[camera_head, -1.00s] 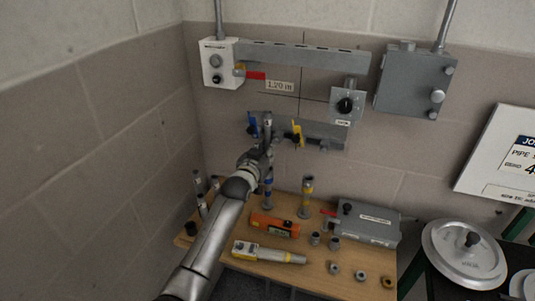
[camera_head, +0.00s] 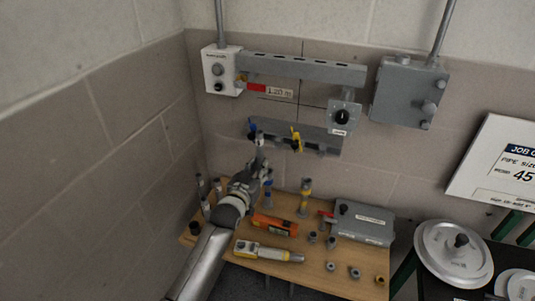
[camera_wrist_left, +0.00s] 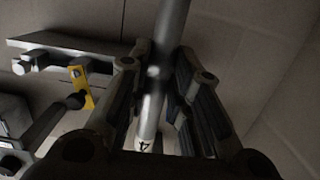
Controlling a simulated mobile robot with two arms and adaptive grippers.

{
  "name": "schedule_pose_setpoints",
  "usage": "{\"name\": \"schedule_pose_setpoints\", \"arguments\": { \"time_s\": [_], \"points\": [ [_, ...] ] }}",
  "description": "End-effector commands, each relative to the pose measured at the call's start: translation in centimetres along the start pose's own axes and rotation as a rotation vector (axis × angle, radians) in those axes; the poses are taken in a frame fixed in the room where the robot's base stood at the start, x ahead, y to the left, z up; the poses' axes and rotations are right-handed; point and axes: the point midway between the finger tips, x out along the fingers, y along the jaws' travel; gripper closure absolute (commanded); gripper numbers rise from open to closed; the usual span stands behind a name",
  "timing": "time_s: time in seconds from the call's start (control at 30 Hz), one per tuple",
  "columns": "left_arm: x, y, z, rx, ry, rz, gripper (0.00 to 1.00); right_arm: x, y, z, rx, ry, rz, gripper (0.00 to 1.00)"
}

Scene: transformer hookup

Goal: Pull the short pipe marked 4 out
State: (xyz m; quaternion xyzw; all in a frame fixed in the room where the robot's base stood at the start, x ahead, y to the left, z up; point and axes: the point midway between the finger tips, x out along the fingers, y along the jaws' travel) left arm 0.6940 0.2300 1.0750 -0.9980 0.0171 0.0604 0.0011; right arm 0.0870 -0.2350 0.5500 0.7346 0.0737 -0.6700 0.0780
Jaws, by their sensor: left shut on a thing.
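My left gripper (camera_head: 256,170) is shut on a slim grey pipe (camera_head: 260,141) in front of the wall. In the left wrist view the pipe (camera_wrist_left: 158,85) runs steeply between the two fingers, and a dark "4" shows near its lower end. The pipe's top stands in front of the lower wall rail (camera_head: 315,140), near a blue handle (camera_head: 251,126). Its lower end is hidden by the gripper in the head view, so I cannot tell there whether it touches anything. My right gripper is not in view.
The wooden bench (camera_head: 320,285) holds an orange level (camera_head: 275,225), a grey and yellow tool (camera_head: 268,252), a grey box (camera_head: 362,222) and several small fittings. A yellow handle (camera_head: 296,139) is on the rail.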

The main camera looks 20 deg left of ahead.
Motion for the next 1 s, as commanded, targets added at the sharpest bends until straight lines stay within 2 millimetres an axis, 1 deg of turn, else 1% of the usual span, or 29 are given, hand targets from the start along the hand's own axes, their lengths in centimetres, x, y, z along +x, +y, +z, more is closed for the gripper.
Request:
{"name": "schedule_pose_setpoints", "arguments": {
  "time_s": [0.03,0.6,0.77,1.0],
  "points": [
    [-0.5,0.0,-0.3,0.0,0.0,0.0,1.0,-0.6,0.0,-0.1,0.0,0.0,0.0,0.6],
    [-5.0,0.0,0.4,0.0,0.0,0.0,1.0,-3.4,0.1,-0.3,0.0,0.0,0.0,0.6],
    [-5.6,0.0,0.5,0.0,0.001,0.0,1.0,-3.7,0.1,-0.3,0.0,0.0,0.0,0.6],
    [-5.6,0.0,0.6,0.0,0.002,0.0,1.0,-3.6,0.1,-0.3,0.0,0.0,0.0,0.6]
  ]
}}
